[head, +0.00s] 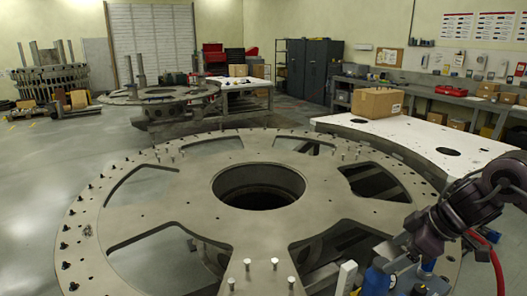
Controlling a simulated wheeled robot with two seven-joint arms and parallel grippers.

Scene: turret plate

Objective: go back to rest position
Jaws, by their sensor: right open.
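The large round grey turret plate (200,187) fills the middle and front of the head view. It has a round centre hole, several wide cut-outs and small studs or bolts around its rim. My right arm comes in from the right edge, and its gripper (388,262) is low at the right, over or beside the plate's right front edge. The jaws look apart and I see nothing held between them, though the fingertips are small and partly hidden. Blue and white parts show around the gripper. My left gripper is not in view.
A white table (425,138) with a cardboard box (377,102) stands behind the plate at right. A second round plate (160,94) stands further back at left. Dark cabinets (315,68) and a workbench (430,90) line the back. The grey floor (60,155) at left is clear.

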